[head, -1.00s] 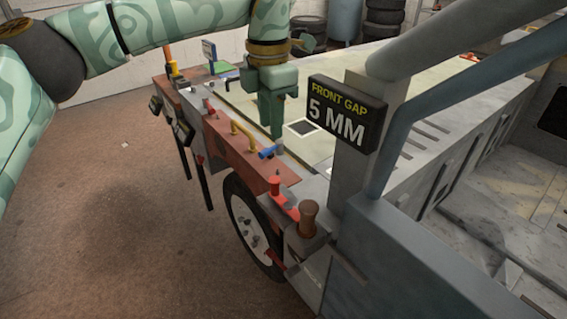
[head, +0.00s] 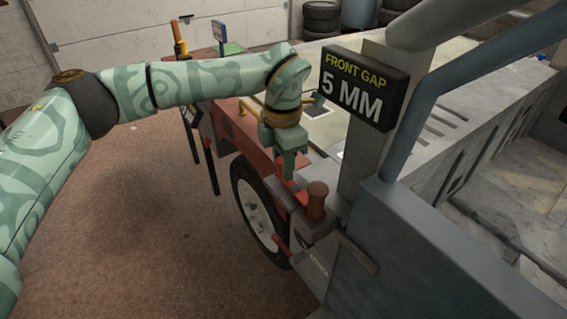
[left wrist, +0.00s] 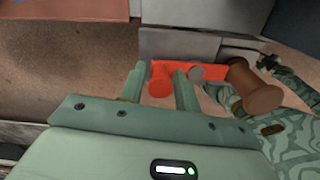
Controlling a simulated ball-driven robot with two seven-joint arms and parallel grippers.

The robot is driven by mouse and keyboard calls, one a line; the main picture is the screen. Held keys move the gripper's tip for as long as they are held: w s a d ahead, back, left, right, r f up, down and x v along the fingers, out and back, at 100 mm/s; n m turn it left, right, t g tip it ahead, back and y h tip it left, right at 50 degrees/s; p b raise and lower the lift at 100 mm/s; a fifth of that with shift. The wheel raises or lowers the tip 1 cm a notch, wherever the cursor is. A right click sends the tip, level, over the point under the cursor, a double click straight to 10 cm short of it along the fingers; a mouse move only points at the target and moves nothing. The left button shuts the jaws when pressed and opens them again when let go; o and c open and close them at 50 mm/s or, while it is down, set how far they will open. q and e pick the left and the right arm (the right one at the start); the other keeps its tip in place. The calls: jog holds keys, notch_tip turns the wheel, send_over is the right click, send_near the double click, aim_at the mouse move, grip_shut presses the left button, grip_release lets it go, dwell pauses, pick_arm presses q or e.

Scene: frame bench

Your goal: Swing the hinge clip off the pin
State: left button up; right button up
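The red hinge clip (head: 300,196) sits at the near corner of the vehicle frame, partly hidden by my gripper in the head view. In the left wrist view its round red knob (left wrist: 160,84) lies between my two fingertips, and its red arm runs right past a grey round pin (left wrist: 196,73). My left gripper (head: 289,176) is over the clip, pointing down. Its fingers (left wrist: 160,78) are open, one on each side of the knob, with a visible gap at the left finger. I cannot tell if the right finger touches. My right gripper is not in view.
A brown knob (head: 316,202) stands close beside the clip, also in the left wrist view (left wrist: 253,90). A "FRONT GAP 5 MM" sign (head: 363,88) and blue-grey tubes rise to the right. A wheel (head: 258,215) is below. Open floor (head: 160,250) lies left.

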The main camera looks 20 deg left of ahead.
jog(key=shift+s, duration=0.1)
pick_arm(q)
grip_shut()
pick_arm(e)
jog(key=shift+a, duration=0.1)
